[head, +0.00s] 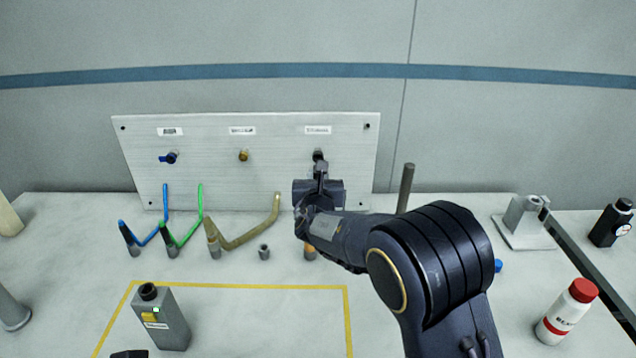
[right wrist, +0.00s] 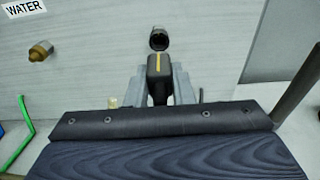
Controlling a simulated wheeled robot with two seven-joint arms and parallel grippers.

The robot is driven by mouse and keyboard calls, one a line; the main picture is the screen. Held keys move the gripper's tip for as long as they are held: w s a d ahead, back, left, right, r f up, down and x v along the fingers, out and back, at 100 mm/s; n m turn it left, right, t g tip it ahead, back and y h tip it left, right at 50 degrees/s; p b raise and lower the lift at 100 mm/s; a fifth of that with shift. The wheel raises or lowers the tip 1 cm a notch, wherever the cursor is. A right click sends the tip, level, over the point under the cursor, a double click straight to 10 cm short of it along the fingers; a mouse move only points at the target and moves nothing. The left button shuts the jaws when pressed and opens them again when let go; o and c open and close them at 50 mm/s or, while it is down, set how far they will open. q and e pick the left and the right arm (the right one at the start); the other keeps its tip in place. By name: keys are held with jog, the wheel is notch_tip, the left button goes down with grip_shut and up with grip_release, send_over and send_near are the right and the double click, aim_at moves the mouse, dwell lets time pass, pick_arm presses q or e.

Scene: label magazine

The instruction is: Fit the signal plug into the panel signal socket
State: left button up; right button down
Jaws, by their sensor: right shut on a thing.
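My right gripper (right wrist: 160,84) is shut on the signal plug (right wrist: 160,66), a black block with a yellow stripe. The plug points at the panel, in line with a dark round socket (right wrist: 158,39) on its face. The plug's front end looks close below the socket; I cannot tell whether they touch. In the head view my right gripper (head: 320,170) is at this rightmost socket (head: 318,155) of the grey panel (head: 280,186) and hides the plug. The socket's label is too small to read. My left gripper is not clearly seen.
The panel also carries a brass fitting (head: 243,156) and a blue-handled fitting (head: 171,157). Blue, green and tan hoses (head: 248,235) stand in front. A grey bottle (head: 165,318) is within the yellow outline. A dark post (head: 405,188) rises right of the panel.

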jog(key=shift+w, duration=1.45)
jog(key=shift+b, duration=0.7)
dwell(0.8)
jog(key=shift+w+p, duration=0.35)
jog(key=shift+w, duration=0.85)
jog(key=c, duration=1.2)
grip_release()
jog(key=shift+w, duration=0.1)
jog(key=shift+o, duration=0.2)
jog(key=s, duration=0.2)
jog(key=s+b, duration=0.1)
jog(key=s, duration=0.1)
jog(key=s+r, duration=0.1)
jog(key=s, duration=0.1)
jog(key=shift+s+b, duration=0.35)
jog(key=shift+s, duration=0.6)
